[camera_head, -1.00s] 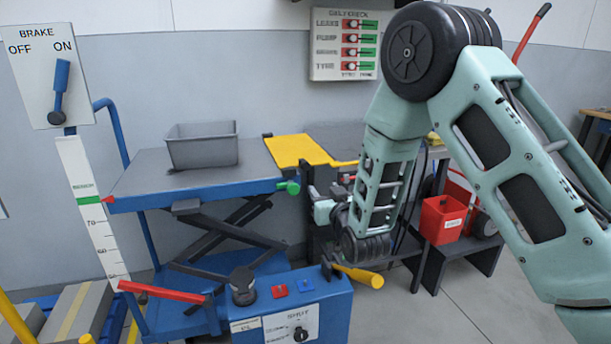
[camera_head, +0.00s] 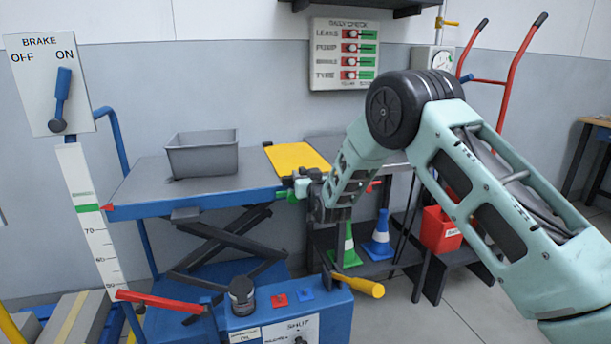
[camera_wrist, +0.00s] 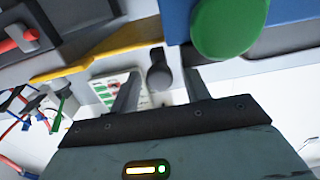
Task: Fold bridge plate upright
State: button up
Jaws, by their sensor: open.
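The yellow bridge plate (camera_head: 297,157) lies flat at the right end of the blue lift table (camera_head: 150,208), reaching toward the dark bench on the right. My gripper (camera_head: 300,184) is just below the plate's near edge, beside the green knob (camera_head: 281,195) on the table's side. In the wrist view the open fingers (camera_wrist: 160,82) straddle a dark, round-ended piece (camera_wrist: 158,73) in the picture; I cannot tell whether they touch it. A yellow strip (camera_wrist: 95,59), likely the plate's edge, runs to the left. The green knob (camera_wrist: 223,27) looms close at upper right.
A grey bin (camera_head: 202,160) stands on the lift table. A blue console (camera_head: 260,322) with a yellow-handled lever (camera_head: 360,286) is in front. Floor at right is clear.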

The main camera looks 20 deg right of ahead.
jog(key=shift+w, duration=0.4)
grip_shut()
